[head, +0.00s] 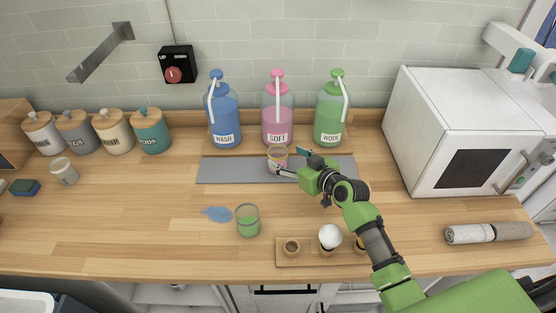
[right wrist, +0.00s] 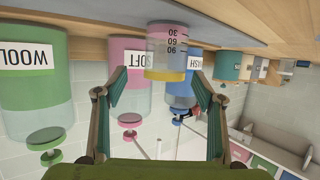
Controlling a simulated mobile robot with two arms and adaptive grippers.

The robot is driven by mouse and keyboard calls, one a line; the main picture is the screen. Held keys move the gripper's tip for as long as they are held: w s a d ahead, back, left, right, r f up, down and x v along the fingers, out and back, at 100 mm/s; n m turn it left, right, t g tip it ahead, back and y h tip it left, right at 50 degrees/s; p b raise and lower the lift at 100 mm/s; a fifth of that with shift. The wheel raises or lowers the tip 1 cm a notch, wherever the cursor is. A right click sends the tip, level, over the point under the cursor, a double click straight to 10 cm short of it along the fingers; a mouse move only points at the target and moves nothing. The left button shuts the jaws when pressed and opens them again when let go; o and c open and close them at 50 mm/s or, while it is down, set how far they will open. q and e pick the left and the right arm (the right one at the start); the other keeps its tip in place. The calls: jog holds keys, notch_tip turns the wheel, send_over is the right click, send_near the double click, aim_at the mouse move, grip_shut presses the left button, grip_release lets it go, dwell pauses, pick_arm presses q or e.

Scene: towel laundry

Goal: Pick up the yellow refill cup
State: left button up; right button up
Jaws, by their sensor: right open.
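The yellow refill cup (head: 277,158) is a clear measuring cup with a yellow rim and pinkish contents. It stands upright on the grey mat (head: 225,172) in front of the pink SOFT bottle (head: 277,120). My right gripper (head: 292,163) is open, close to the cup's right side in the head view. In the right wrist view, which is upside down, the cup (right wrist: 166,52) shows ahead, between the lines of the two spread fingers (right wrist: 158,90). Contact with the cup cannot be made out. My left gripper is not in view.
Blue WASH (head: 223,118) and green WOOL (head: 331,118) bottles flank the SOFT bottle. A green cup (head: 248,222) stands beside a blue spill (head: 217,213). A small wooden tray (head: 308,261) lies under my right arm. A white machine (head: 430,115) stands right.

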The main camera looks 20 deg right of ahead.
aim_at(273, 150)
jog(key=x, duration=0.1)
jog(key=p+x, duration=0.1)
jog(key=x, duration=0.2)
jog(key=shift+a+r, duration=0.25)
jog(key=shift+a, duration=0.1)
jog(key=shift+w+a+f, duration=0.1)
jog(key=shift+w+f, duration=0.1)
jog(key=shift+w, duration=0.15)
jog(key=c, duration=1.1)
